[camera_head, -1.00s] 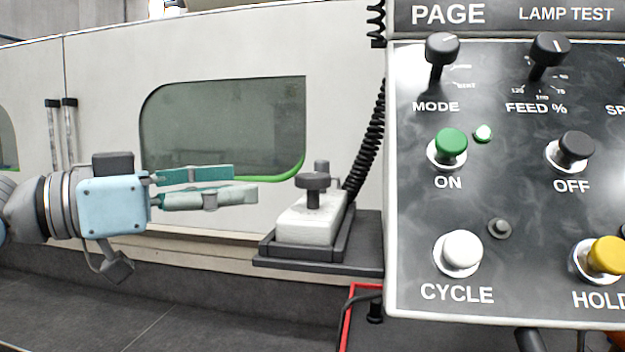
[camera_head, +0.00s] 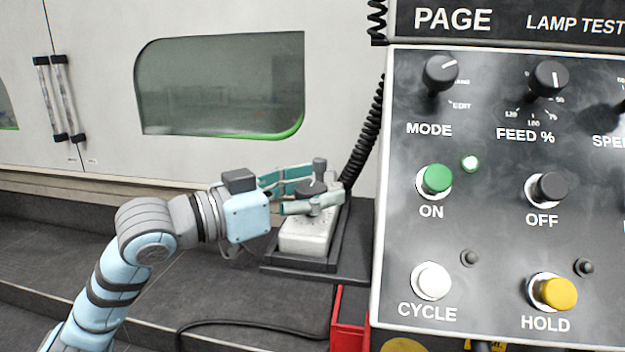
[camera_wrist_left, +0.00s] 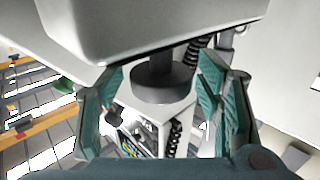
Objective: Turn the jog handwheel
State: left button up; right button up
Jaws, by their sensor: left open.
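The jog handwheel (camera_head: 309,188) is a dark round knob on top of a pale handheld box (camera_head: 305,238), which sits in a dark holder in the middle of the head view. My left gripper (camera_head: 326,184) is open, with one teal finger on the far side of the handwheel and one on the near side. The left wrist view shows the dark handwheel (camera_wrist_left: 162,88) between the two spread fingers of my left gripper (camera_wrist_left: 158,100), with gaps visible at its sides. Part of the handwheel is hidden by the near finger in the head view. My right gripper is not in view.
A large control panel (camera_head: 500,230) with knobs and buttons stands close on the right. A black coiled cable (camera_head: 366,135) runs up beside the panel. The dark ledge on the left is clear.

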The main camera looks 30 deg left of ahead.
pick_arm(q)
jog(key=shift+a, duration=0.1)
jog(key=shift+c, duration=0.2)
jog(key=c, duration=1.1)
jog(key=shift+m+h, duration=0.3)
jog(key=shift+h, duration=0.1)
jog(key=shift+r+m+g+h+p, duration=0.1)
jog(key=shift+m+g+h+p, duration=0.4)
jog(key=shift+m+g+h, duration=0.5)
jog(key=m+g+h+p, duration=0.1)
jog(key=m+g+h, duration=0.3)
jog(key=g, duration=0.2)
jog(key=shift+h, duration=0.3)
jog(key=m+g+h+p, duration=0.1)
jog(key=m+g+p, duration=0.1)
jog(key=m+g, duration=0.2)
jog(key=shift+g, duration=0.9)
jog(key=shift+m+g, duration=0.9)
jog(key=shift+g, duration=0.4)
jog(key=shift+p, duration=0.3)
